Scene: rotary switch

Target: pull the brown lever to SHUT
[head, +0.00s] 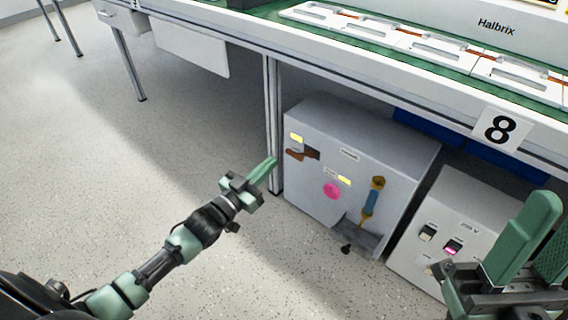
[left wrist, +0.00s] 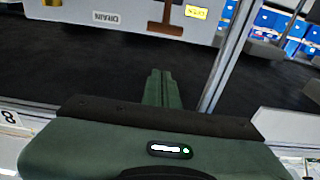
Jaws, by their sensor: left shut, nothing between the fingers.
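The brown lever (head: 300,154) is on the upper left of the front of a grey box (head: 400,155) under the bench, below a small yellow label (head: 296,138). In the left wrist view the lever (left wrist: 166,20) shows at the top, near a yellow label (left wrist: 196,12). My left gripper (head: 272,162) is shut and empty, just left of and slightly below the lever in the head view. Its closed fingers (left wrist: 160,75) point towards the box, with a gap between them and the lever. My right gripper (head: 540,225) is open at the lower right, its fingertips apart.
The grey box also has a pink round spot (head: 331,190) and a blue and gold handle (head: 373,200). A second box with switches (head: 450,235) stands to its right. A bench leg (head: 272,125) rises close to my left gripper. The floor (head: 150,160) at left is clear.

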